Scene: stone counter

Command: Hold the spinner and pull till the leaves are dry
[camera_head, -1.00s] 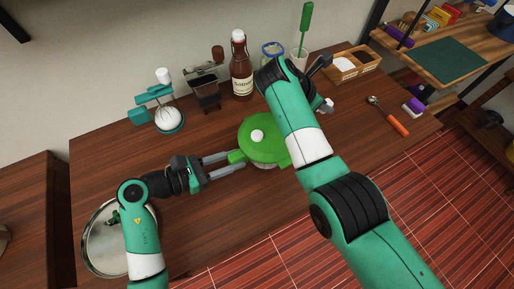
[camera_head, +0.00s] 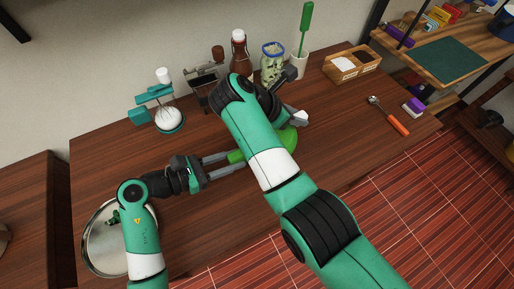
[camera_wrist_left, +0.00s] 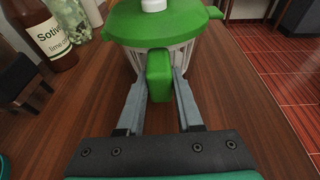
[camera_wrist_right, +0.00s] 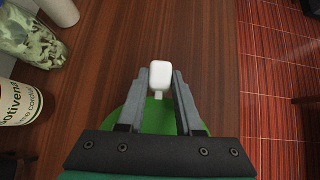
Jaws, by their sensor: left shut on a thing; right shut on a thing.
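The salad spinner has a green lid (camera_head: 288,138), mostly hidden behind my right arm in the head view. In the left wrist view its lid (camera_wrist_left: 165,24) has a white knob on top, above a pale ribbed bowl. My left gripper (camera_head: 230,157) is shut on the spinner's green side handle (camera_wrist_left: 159,76). My right gripper (camera_wrist_right: 160,88) is shut on a white pull handle (camera_wrist_right: 159,74), close by the lid, part of which shows between the fingers. The pull handle also shows at the spinner's far right in the head view (camera_head: 299,118). The leaves inside cannot be made out.
Behind the spinner stand a sauce bottle (camera_head: 240,58), a jar of green leaves (camera_head: 272,62) and a white holder with a green utensil (camera_head: 299,62). A round metal tray (camera_head: 101,262) lies at front left. An orange-handled tool (camera_head: 388,116) lies right; the counter between is clear.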

